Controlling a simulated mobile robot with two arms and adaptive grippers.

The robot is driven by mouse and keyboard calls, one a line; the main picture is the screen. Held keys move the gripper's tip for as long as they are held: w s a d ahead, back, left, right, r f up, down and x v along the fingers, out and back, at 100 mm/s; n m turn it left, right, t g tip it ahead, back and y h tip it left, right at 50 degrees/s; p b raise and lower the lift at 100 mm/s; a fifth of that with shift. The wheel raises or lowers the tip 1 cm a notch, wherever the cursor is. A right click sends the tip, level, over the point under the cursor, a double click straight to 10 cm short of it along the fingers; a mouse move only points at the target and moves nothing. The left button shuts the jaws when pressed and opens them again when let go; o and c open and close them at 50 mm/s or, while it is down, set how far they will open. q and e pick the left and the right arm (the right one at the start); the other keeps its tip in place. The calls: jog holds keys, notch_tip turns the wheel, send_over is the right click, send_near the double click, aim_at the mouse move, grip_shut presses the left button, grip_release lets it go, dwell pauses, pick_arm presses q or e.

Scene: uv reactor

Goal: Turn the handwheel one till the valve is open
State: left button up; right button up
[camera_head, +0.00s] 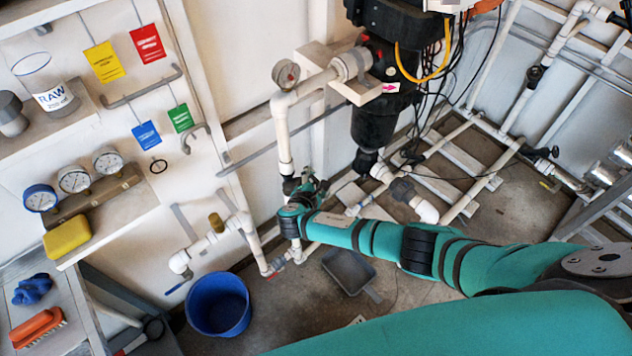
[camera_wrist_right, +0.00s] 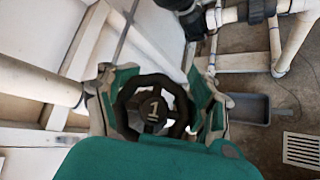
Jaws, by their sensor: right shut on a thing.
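The handwheel (camera_wrist_right: 152,82) is a dark round wheel with a pale number 1 on its hub. In the right wrist view it sits between the two teal and grey fingers of my right gripper (camera_wrist_right: 155,108). The fingers are shut on its rim from the left and right. In the head view my right gripper (camera_head: 306,190) is at the white pipework below the black reactor, and it mostly hides the wheel there. The valve body behind the wheel is hidden, so its opening cannot be seen. My left gripper is in neither view.
A blue bucket (camera_head: 219,304) and a grey dustpan (camera_head: 349,271) are on the floor below the gripper. The black reactor vessel (camera_head: 376,125) hangs above on white pipes (camera_head: 283,130). A shelf with gauges (camera_head: 74,180) is at the left. Grey frame bars crowd the right.

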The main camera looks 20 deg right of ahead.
jog(key=shift+w+r, duration=0.1)
jog(key=shift+r, duration=0.05)
jog(key=o, duration=1.4)
jog(key=shift+a, duration=0.1)
jog(key=v, duration=1.2)
